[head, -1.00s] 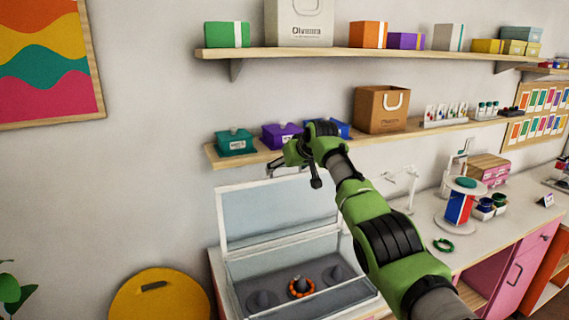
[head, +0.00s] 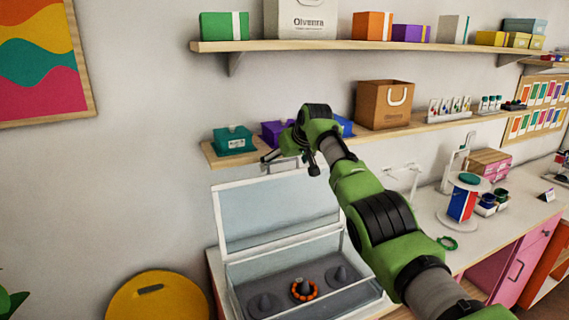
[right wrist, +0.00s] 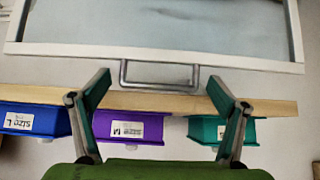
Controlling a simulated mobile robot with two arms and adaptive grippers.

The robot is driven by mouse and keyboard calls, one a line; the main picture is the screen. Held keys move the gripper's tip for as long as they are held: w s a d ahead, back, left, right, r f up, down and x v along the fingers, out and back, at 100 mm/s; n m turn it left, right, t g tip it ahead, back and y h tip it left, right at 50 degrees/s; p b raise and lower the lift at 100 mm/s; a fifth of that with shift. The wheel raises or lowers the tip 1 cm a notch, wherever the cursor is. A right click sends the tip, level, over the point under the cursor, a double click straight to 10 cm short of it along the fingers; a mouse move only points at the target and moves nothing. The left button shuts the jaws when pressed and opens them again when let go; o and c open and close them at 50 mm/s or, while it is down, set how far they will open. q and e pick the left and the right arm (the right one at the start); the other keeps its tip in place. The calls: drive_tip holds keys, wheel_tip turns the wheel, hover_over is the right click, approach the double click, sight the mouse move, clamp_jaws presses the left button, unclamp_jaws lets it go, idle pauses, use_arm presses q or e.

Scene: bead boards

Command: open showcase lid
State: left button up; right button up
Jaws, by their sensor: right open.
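The showcase (head: 350,300) stands on the counter with its glass lid (head: 265,212) raised, leaning up toward the wall. An orange bead bracelet (head: 304,290) sits around the middle one of the grey cones inside. My right gripper (head: 270,158) is open at the lid's upper edge. In the right wrist view, the lid's metal handle (right wrist: 160,82) lies between the spread fingertips of the right gripper (right wrist: 159,80), with gaps on both sides. The lid's white frame (right wrist: 150,55) crosses above it. My left gripper is not in view.
A shelf (head: 400,133) with teal (head: 234,140), purple (head: 272,132) and blue boxes runs just behind the raised lid and the gripper. A yellow round stool (head: 158,300) is at left. A green bracelet (head: 447,243) lies on the counter at right.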

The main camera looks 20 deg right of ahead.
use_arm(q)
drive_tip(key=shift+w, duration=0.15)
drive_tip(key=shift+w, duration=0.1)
use_arm(e)
drive_tip(key=v, duration=1.2)
idle(0.5)
